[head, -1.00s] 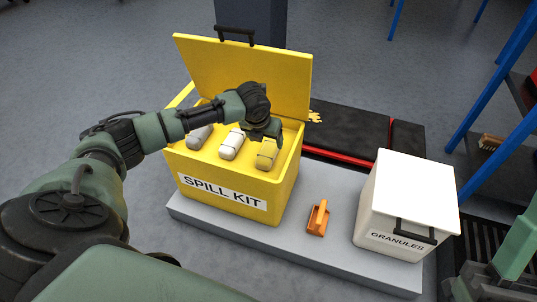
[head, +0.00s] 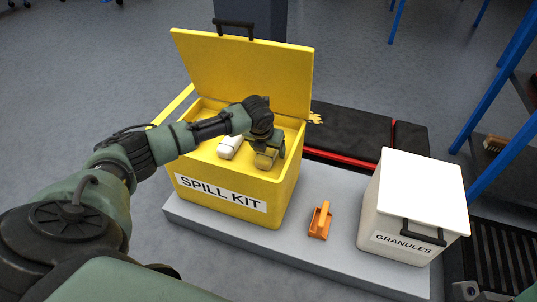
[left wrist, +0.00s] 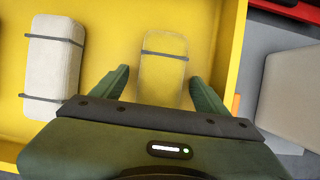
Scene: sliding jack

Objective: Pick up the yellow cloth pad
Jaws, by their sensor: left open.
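The yellow cloth pad (left wrist: 163,62) lies in the open yellow spill kit box (head: 215,192), with a dark band around it. In the head view the pad (head: 265,159) shows just below my left gripper (head: 268,143). In the left wrist view my left gripper (left wrist: 160,85) is open, with one finger on each side of the pad's near end and gaps between fingers and pad. I cannot tell how far above the pad the fingertips are. My right gripper (head: 480,292) shows only in part at the bottom right corner; its fingers are hidden.
A white pad (head: 229,147) lies left of the yellow one. The box's raised lid (head: 240,70) stands behind my gripper. An orange scoop (head: 320,220) and a white granules bin (head: 412,200) stand to the right on the grey platform (head: 290,250).

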